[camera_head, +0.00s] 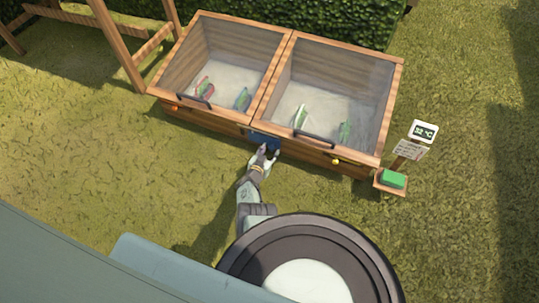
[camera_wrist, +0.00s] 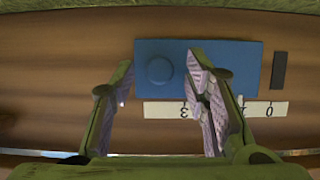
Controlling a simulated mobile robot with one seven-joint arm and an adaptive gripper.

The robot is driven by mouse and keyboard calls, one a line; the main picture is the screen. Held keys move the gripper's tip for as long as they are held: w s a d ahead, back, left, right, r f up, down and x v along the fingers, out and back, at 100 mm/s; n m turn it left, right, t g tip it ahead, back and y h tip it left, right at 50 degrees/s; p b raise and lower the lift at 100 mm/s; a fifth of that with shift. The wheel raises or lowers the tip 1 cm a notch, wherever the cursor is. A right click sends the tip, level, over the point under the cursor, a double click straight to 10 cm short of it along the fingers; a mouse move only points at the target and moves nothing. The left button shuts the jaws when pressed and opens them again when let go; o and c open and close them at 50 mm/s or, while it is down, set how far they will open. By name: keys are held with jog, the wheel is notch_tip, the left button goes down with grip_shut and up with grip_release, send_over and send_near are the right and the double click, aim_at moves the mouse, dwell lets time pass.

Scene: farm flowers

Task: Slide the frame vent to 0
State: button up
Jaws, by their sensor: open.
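The frame vent is a blue sliding plate (camera_wrist: 225,62) with a round blue knob (camera_wrist: 160,69) on the wooden front of the cold frame. In the wrist view a white scale strip (camera_wrist: 258,109) lies along the plate, with a 3 near its middle and a 0 at its right end. The plate also shows in the head view (camera_head: 266,140), low on the frame's front. My gripper (camera_wrist: 159,66) is open, with one finger on each side of the knob. I see a gap on both sides of the knob; finger depth is unclear. The right finger hides part of the plate and scale.
A dark slot (camera_wrist: 279,71) shows right of the plate. The two-bay cold frame (camera_head: 285,75) has glazed lids with dark handles and plants inside. A sign reading 52 °C (camera_head: 423,131) and a green block on a small stand (camera_head: 392,180) are at right. Grass in front is open.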

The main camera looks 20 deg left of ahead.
jog(key=shift+w, duration=0.1)
grip_shut()
dwell(0.6)
dwell(0.3)
